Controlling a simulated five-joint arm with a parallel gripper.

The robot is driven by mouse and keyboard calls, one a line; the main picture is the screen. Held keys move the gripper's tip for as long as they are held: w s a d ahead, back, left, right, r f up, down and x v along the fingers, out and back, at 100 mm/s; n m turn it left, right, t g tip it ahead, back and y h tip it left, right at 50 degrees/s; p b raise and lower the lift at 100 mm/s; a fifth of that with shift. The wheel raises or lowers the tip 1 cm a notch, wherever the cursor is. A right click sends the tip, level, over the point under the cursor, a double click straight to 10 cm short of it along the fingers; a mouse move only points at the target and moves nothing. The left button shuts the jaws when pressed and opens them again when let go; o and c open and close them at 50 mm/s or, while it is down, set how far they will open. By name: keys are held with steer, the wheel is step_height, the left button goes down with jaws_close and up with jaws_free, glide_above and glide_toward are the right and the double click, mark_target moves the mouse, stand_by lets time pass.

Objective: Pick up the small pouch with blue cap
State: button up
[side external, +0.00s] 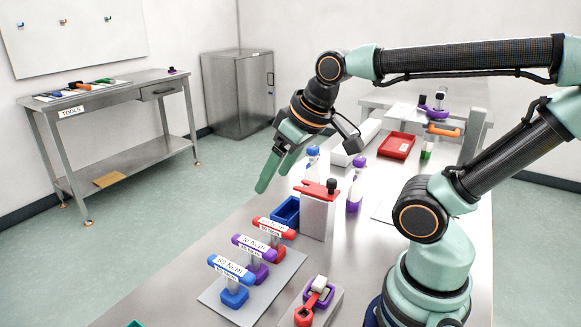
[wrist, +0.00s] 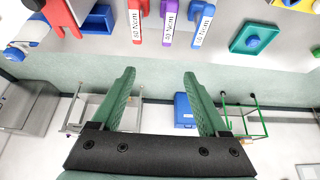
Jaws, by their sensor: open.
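A small white pouch with a blue cap (side external: 313,158) stands upright on the bench behind the grey block, in the side external view. In the wrist view a blue-capped white thing (wrist: 30,32) at the upper left looks like the same pouch. My gripper (side external: 276,174) is above the bench's far long edge, to the left of the pouch and apart from it. In the wrist view its two green fingers (wrist: 159,76) are spread with nothing between them.
A purple-capped pouch (side external: 356,182) stands to the right. The grey block with a red top (side external: 318,212), a blue bin (side external: 286,212) and red, purple and blue torque handles (side external: 231,270) stand in front. A red tray (side external: 396,146) lies farther back.

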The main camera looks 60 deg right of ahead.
steer(key=w+d+r+m+g+h, duration=0.1)
steer(key=w+d+r+m+g, duration=0.1)
steer(key=w+d+r+m, duration=0.45)
steer(key=m+g+y, duration=0.1)
steer(key=m+g, duration=0.3)
steer(key=m, duration=0.7)
glide_above(313, 160)
steer(key=f, duration=0.6)
steer(key=w+f, duration=0.1)
steer(key=f, duration=0.3)
steer(key=shift+d+f, duration=0.1)
steer(key=shift+d, duration=0.15)
steer(key=shift+s+d+f, duration=0.15)
steer(key=shift+d+f, duration=0.05)
steer(key=shift+f, duration=0.05)
step_height(313, 160, down, 12)
steer(key=shift+r, duration=0.1)
steer(key=shift+c, duration=0.3)
jaws_close()
